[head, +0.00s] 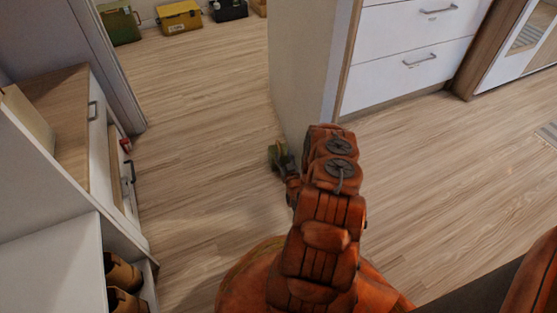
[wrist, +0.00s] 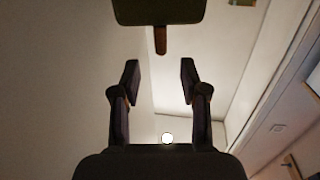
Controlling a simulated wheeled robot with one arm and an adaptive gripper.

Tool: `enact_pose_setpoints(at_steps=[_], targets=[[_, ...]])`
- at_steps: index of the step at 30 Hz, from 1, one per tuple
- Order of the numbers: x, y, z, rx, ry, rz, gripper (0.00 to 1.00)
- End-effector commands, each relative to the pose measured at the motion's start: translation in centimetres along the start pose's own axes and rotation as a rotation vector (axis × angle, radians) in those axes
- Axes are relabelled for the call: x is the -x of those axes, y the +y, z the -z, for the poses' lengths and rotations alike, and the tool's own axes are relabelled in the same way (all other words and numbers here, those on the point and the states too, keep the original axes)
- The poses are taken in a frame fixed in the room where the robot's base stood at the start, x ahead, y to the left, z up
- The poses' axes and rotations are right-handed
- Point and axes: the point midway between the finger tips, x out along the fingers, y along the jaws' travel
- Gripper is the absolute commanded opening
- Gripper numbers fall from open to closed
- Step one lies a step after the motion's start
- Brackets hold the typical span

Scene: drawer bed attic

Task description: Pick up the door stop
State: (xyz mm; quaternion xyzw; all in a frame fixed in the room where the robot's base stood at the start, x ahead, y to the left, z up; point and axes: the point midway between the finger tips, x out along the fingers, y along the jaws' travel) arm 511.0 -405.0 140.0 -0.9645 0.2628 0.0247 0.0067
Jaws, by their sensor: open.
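No object is plainly recognisable as the door stop. In the wrist view a dark olive block (wrist: 160,10) with a short brown stub (wrist: 160,40) is at the top edge, beyond my fingertips. I cannot tell if it is the door stop. In the head view a small olive and yellowish shape (head: 273,155) is by my gripper, near the wall end; it may be the same thing. My gripper (wrist: 159,75) is open, with nothing between its two dark fingers. In the head view my orange arm partly hides my gripper (head: 287,166).
A wall end (head: 300,75) and white drawers (head: 405,60) stand just beyond my arm. A low white cabinet (head: 75,130) is at left, with shoes (head: 122,272) below. Toolboxes (head: 180,17) stand at the back. Wood floor (head: 205,110) is clear between.

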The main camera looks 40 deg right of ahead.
Motion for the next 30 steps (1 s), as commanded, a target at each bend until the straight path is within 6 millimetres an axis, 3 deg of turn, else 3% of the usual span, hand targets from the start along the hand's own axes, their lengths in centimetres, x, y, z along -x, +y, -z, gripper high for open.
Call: enact_pose_setpoints(at_steps=[19, 30], targets=[[-7.0, -0.2, -0.7, 0.002, 0.004, 0.0, 0.44], [-7.6, -0.2, -0.5, 0.001, 0.001, -0.001, 0.42]])
